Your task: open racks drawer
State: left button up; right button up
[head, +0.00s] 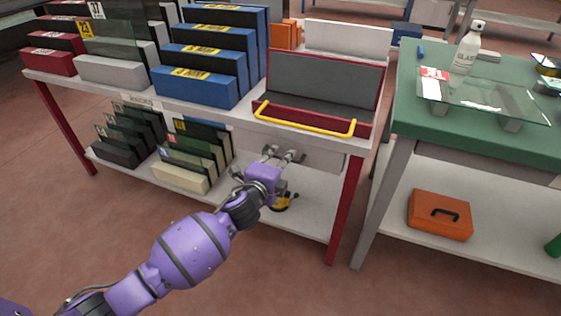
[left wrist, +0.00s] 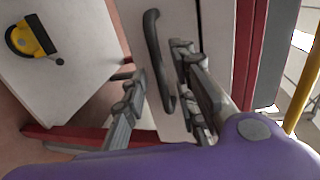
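The racks drawer (head: 322,159) is a pale grey front under the right end of the rack table's top. It looks flush, though my arm partly covers it. In the left wrist view the drawer front (left wrist: 134,14) carries a dark curved bar handle (left wrist: 153,48). My left gripper (head: 283,155) is at the drawer front. In the left wrist view its fingers (left wrist: 160,72) are spread, one on each side of the handle, with gaps visible. The handle is hidden in the head view. My right gripper is in neither view.
The rack table (head: 138,91) holds blue, red and grey racks above and more on its lower shelf. A red tray with a yellow bar (head: 310,120) sits above the drawer. A yellow-black tool (left wrist: 33,38) lies on the lower shelf. A green-topped bench (head: 420,112) stands right.

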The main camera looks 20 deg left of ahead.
pick_arm(q)
jog(key=shift+c, duration=0.4)
grip_shut()
jog(key=shift+s, duration=0.1)
